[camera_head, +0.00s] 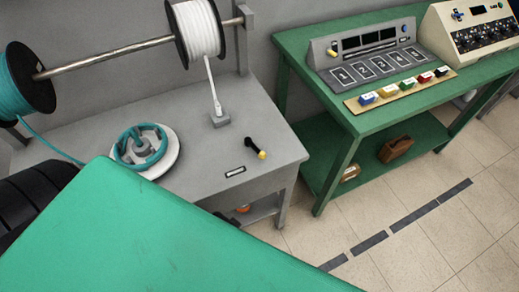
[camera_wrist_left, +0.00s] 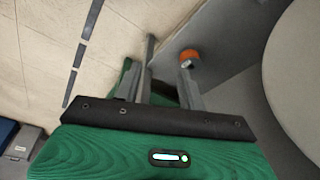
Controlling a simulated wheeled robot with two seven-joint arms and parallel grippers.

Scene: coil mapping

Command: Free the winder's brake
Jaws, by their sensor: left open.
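The winder is a grey bench (camera_head: 205,100) with a teal spool (camera_head: 22,85) and a white spool (camera_head: 200,30) on a metal rod. A teal-rimmed wheel (camera_head: 142,146) sits on a white disc on its top. A short black lever with a yellow tip (camera_head: 262,154) stands near the bench's front right; it looks like the brake handle. My left gripper (camera_wrist_left: 169,50) shows in the left wrist view, fingers apart, with nothing seen held between them. It does not show in the head view. My right gripper is in neither view.
A green table (camera_head: 385,95) to the right carries a grey numbered panel (camera_head: 365,60), several coloured blocks and a cream console (camera_head: 475,35). A brown object (camera_head: 396,149) lies on its lower shelf. An orange object (camera_wrist_left: 188,56) appears by my left fingers. Tiled floor is free in front.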

